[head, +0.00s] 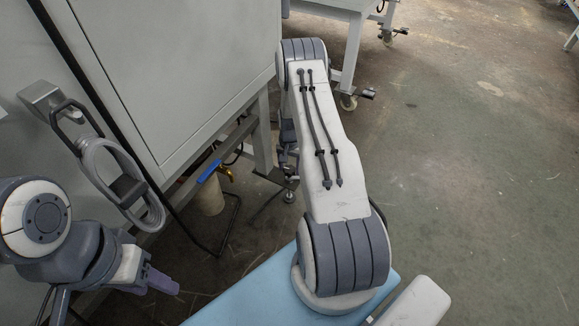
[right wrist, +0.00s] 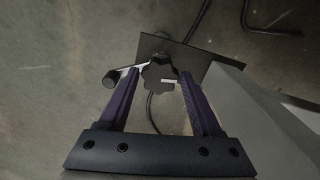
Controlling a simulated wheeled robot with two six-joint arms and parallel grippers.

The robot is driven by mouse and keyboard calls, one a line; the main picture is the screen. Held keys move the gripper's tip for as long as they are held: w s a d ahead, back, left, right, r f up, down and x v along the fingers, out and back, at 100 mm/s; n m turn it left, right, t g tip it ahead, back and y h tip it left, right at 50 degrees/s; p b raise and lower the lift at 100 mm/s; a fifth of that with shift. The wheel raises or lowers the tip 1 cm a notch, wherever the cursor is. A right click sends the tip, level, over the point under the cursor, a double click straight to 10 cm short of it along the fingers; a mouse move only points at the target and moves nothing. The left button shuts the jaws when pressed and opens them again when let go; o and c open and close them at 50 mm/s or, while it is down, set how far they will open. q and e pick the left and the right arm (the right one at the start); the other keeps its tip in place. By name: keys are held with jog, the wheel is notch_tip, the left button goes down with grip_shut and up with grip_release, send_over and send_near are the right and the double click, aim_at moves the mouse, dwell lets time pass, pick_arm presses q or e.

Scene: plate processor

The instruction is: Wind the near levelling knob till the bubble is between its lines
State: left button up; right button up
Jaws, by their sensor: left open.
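In the right wrist view a dark lobed knob (right wrist: 156,72) with a white mark on its face lies between the fingertips of my right gripper (right wrist: 160,80). The two fingers stand apart, with narrow gaps showing beside the knob; I see no clear grip. A short crank with a dark handle (right wrist: 112,78) sticks out to the left, by the left fingertip. In the head view my right gripper (head: 288,160) is mostly hidden behind my right arm, beside the machine's leg. My left gripper (head: 158,282) is open and empty at lower left. No bubble or lines can be made out.
The grey machine cabinet (head: 185,65) stands on legs, with a levelling foot (head: 289,196) on the floor. A blue-handled tap (head: 209,172) and a hose hang beneath. A dark plate (right wrist: 205,62) lies behind the knob.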

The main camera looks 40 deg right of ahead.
jog(key=shift+o, duration=0.8)
pick_arm(q)
jog(key=shift+f, duration=0.15)
